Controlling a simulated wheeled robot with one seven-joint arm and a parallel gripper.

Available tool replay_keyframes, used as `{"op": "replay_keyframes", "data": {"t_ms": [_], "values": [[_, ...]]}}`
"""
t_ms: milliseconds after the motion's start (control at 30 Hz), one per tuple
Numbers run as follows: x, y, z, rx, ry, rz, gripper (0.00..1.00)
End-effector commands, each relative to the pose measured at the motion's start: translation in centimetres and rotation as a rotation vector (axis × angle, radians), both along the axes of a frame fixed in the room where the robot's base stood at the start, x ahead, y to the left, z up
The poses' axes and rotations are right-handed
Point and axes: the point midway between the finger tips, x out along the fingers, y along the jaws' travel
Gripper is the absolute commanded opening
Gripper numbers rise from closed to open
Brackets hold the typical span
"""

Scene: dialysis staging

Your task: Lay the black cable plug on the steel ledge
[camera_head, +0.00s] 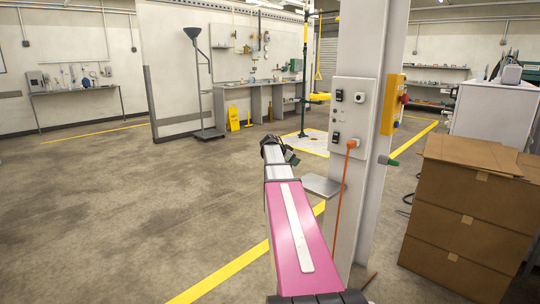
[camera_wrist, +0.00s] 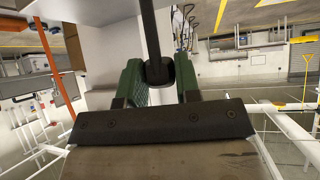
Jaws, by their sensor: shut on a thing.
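The black cable plug (camera_wrist: 158,71) is between the green fingers of my gripper (camera_wrist: 160,80) in the wrist view. My gripper is shut on it, and a black cable runs from it toward the top of that picture. In the head view my gripper (camera_head: 291,157) is at the far end of my pink arm, left of the pillar, and the plug cannot be made out clearly there. The steel ledge (camera_head: 321,186) sticks out from the pillar's left side, to the right of and lower in the picture than my gripper. Nothing shows lying on its visible part.
The white pillar (camera_head: 368,70) carries a socket panel (camera_head: 347,118) with an orange plug and hanging orange cable (camera_head: 338,215). A green plug (camera_head: 388,161) juts from its right side. Cardboard boxes (camera_head: 465,220) stand at the right. The floor on the left is clear.

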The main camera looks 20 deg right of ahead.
Motion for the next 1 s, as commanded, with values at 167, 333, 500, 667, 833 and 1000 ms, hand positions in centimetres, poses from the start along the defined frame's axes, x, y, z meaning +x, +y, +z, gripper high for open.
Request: {"op": "replay_keyframes", "data": {"t_ms": [167, 333, 500, 667, 833, 1000], "values": [[-1.4, -4.1, -1.5, 0.000, 0.000, -0.155, 0.00], [-2.2, -5.3, -2.0, 0.000, -0.002, -0.214, 0.00], [-2.3, -5.4, -2.5, 0.000, -0.001, -0.219, 0.00], [-2.3, -5.4, -3.5, 0.001, 0.000, -0.217, 0.00], [-2.3, -5.3, -5.2, 0.001, 0.000, -0.218, 0.00], [-2.3, -5.3, -6.9, 0.001, 0.000, -0.216, 0.00]]}}
